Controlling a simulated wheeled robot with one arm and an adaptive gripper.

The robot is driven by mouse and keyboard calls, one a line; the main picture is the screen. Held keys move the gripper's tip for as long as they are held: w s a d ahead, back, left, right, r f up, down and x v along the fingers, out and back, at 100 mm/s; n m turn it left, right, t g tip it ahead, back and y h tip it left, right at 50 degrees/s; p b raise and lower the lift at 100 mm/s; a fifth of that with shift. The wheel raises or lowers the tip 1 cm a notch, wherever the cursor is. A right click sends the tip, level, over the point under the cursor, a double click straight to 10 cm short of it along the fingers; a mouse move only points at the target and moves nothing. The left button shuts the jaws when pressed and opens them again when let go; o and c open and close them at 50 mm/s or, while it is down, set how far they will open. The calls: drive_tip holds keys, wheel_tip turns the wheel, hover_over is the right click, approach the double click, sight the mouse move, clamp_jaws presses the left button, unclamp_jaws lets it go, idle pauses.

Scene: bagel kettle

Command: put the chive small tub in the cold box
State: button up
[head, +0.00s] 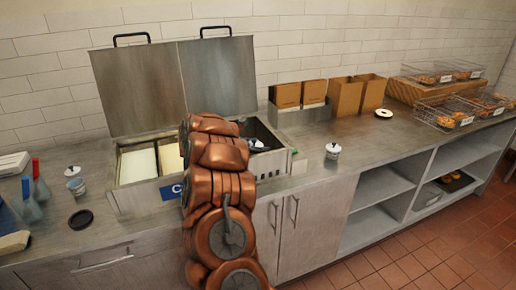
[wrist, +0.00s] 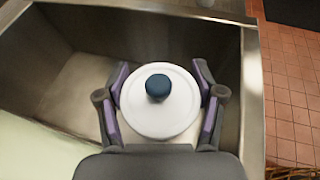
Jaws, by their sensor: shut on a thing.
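The cold box (head: 141,194) stands on the counter with its two steel lids raised. It also shows in the wrist view as a metal-walled compartment (wrist: 65,85). My gripper (wrist: 160,98) is shut on a small tub (wrist: 160,112) with a round white lid and a dark blue knob, one finger on each side. In the head view my gripper (head: 258,146) is at the right compartment of the cold box, partly hidden by my arm. The tub is over or inside this compartment; its height above the floor is unclear. Its label is hidden, so I cannot confirm chive.
Pale blocks (head: 137,165) fill the left part of the cold box. Another small tub (head: 333,151) stands on the counter to the right, and one (head: 74,173) to the left. A black disc (head: 80,219) lies near the front edge. Paper bags (head: 345,97) stand behind.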

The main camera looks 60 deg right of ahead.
drive_tip(key=shift+s+a+f+b, duration=0.1)
drive_tip(key=shift+f+b, duration=0.2)
drive_tip(key=shift+f, duration=0.15)
drive_tip(key=shift+s+a+f+b, duration=0.1)
drive_tip(key=shift+f+b, duration=0.15)
drive_tip(key=shift+f, duration=0.15)
drive_tip(key=o, duration=0.7)
drive_tip(key=shift+o, duration=1.1)
drive_tip(key=shift+f, duration=0.25)
drive_tip(key=shift+p, duration=0.4)
drive_tip(key=shift+r+p, duration=0.7)
drive_tip(key=shift+p, duration=0.4)
drive_tip(key=shift+d+r+b+v, duration=0.15)
drive_tip(key=shift+b+v, duration=0.6)
drive_tip(key=shift+v, duration=1.25)
drive_tip(key=shift+d+r+b+v, duration=0.15)
drive_tip(key=shift+b+v, duration=0.55)
drive_tip(key=shift+v, duration=1.35)
drive_tip(key=shift+r+b+v, duration=0.25)
drive_tip(key=shift+b+v, duration=0.5)
drive_tip(key=shift+v, duration=1.25)
